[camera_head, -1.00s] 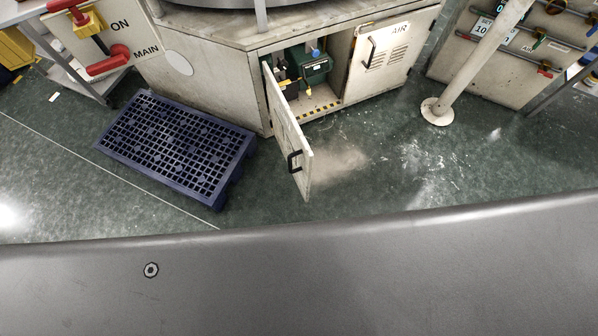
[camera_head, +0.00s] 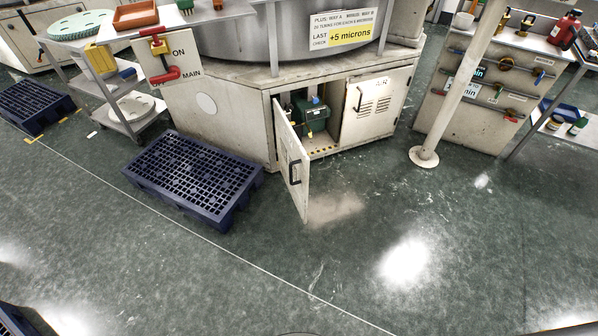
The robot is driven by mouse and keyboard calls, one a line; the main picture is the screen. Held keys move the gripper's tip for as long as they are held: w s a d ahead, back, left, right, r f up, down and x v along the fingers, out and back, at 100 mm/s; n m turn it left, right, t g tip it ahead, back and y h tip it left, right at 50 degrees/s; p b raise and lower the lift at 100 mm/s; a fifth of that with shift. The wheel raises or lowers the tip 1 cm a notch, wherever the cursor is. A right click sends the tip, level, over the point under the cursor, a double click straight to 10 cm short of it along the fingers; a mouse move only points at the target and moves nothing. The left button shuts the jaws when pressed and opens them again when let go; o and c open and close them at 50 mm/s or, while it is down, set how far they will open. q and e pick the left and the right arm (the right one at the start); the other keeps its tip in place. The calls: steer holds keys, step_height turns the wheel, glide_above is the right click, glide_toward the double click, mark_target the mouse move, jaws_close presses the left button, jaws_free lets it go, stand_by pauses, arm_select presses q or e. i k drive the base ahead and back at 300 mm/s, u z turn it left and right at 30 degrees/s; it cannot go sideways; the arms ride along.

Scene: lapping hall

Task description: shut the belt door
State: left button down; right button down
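The belt door is most likely the open, light grey cabinet door (camera_head: 291,170) in the base of the round lapping machine. It is hinged at its left side and swung out toward me, with a black handle (camera_head: 294,173) on its face. Neither of my grippers is in view.
A blue plastic pallet (camera_head: 192,175) lies on the floor just left of the open door. A pale post (camera_head: 455,95) with a round foot stands to the right. The green floor in front is clear, with a pale dusty patch (camera_head: 335,207) by the door.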

mark_target(294, 162)
steer(key=z, duration=0.6)
steer(key=i, duration=1.05)
steer(key=u, duration=0.35)
